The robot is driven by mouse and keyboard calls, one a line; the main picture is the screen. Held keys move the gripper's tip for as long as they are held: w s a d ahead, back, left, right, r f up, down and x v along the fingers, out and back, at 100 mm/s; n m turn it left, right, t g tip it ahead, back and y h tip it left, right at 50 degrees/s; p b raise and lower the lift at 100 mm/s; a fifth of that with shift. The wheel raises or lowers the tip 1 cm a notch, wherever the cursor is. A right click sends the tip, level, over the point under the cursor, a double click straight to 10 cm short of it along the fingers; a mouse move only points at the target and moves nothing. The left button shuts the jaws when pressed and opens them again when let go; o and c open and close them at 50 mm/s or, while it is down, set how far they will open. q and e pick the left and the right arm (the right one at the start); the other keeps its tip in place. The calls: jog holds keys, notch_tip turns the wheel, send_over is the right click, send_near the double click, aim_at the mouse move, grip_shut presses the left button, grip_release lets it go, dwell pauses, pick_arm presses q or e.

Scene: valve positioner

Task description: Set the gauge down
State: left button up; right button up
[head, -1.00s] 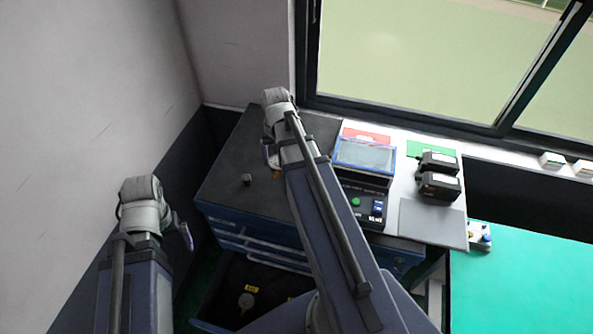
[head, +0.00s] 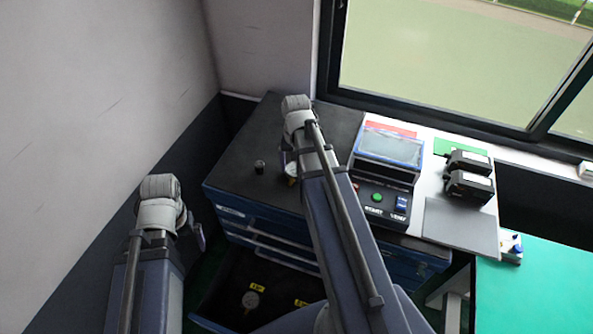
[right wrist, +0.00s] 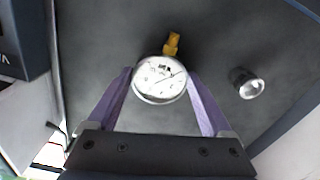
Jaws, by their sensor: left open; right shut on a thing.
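The gauge (right wrist: 160,80) has a round white dial and a brass stem (right wrist: 171,44). In the right wrist view it sits between the purple fingers of my right gripper (right wrist: 160,88), which is shut on it, over the dark cabinet top. In the head view the gauge (head: 291,170) shows partly beside my right wrist; I cannot tell whether it touches the top. My left gripper (head: 197,232) is at the left, off the cabinet's edge, empty and open; its fingers are mostly hidden by the wrist.
A small dark cylindrical fitting (head: 259,167) stands on the cabinet top (head: 240,150); the surface around it is clear. A tester box with buttons (head: 385,195) is to the right. An open drawer (head: 225,285) below holds another gauge (head: 250,300). A wall is at the left.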

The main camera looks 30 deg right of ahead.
jog(key=shift+r, duration=0.1)
jog(key=shift+f, duration=0.25)
jog(key=o, duration=1.3)
jog(key=shift+r, duration=0.1)
jog(key=shift+r, duration=0.15)
notch_tip(320, 180, up, 12)
jog(key=p, duration=1.2)
jog(key=shift+s, duration=0.1)
